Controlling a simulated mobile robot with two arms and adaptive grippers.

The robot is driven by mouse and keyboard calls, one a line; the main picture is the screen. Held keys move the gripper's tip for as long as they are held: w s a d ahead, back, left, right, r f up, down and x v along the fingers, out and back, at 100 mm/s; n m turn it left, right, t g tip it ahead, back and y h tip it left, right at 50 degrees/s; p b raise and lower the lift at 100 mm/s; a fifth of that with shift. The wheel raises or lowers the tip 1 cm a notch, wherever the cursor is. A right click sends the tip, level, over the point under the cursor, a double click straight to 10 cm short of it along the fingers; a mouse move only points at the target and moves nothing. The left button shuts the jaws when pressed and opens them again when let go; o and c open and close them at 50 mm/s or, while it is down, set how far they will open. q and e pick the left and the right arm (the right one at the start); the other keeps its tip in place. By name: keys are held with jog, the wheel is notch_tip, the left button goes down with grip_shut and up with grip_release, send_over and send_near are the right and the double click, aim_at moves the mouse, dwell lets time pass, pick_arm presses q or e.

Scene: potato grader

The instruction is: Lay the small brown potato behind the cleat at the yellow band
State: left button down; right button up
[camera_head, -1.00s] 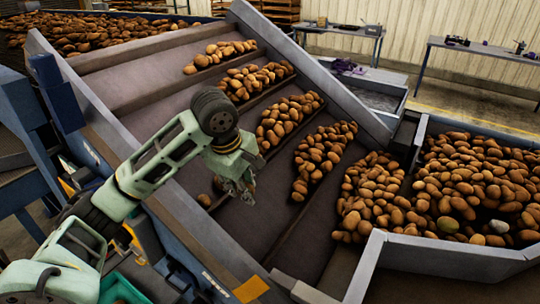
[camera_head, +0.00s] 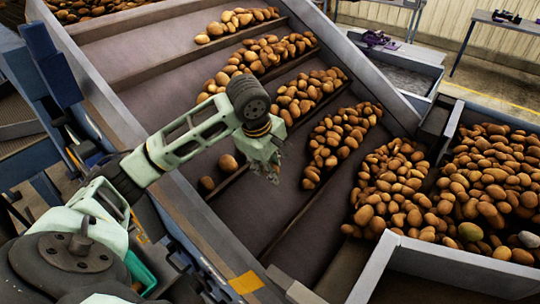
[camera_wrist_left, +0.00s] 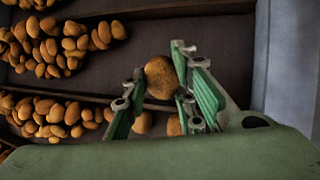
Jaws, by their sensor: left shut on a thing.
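My left gripper (camera_head: 268,172) is over the dark belt and shut on a brown potato (camera_wrist_left: 160,78), which sits between its green finger pads in the left wrist view. In the head view the fingers hide this potato. Two loose potatoes (camera_head: 228,163) (camera_head: 207,183) lie on the belt left of the gripper, close to a cleat (camera_head: 226,182). They also show below the held potato in the left wrist view (camera_wrist_left: 142,122). A yellow band (camera_head: 247,283) marks the near side rail, below the gripper in the picture. My right gripper is out of view.
Potato heaps (camera_head: 340,140) lie along several cleats towards the far rail (camera_head: 372,75). A full potato bin (camera_head: 440,262) stands at the right. Bare belt (camera_head: 283,205) lies between the gripper and the near rail.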

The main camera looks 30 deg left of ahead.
pick_arm(q)
notch_tip(320, 180, down, 4)
jog(key=shift+f, duration=0.15)
notch_tip(320, 180, down, 11)
jog(key=b, duration=0.3)
jog(key=shift+f, duration=0.75)
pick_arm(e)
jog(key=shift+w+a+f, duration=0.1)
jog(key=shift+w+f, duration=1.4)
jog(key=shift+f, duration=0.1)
pick_arm(q)
jog(key=c, duration=1.4)
grip_release()
jog(key=shift+o, duration=0.2)
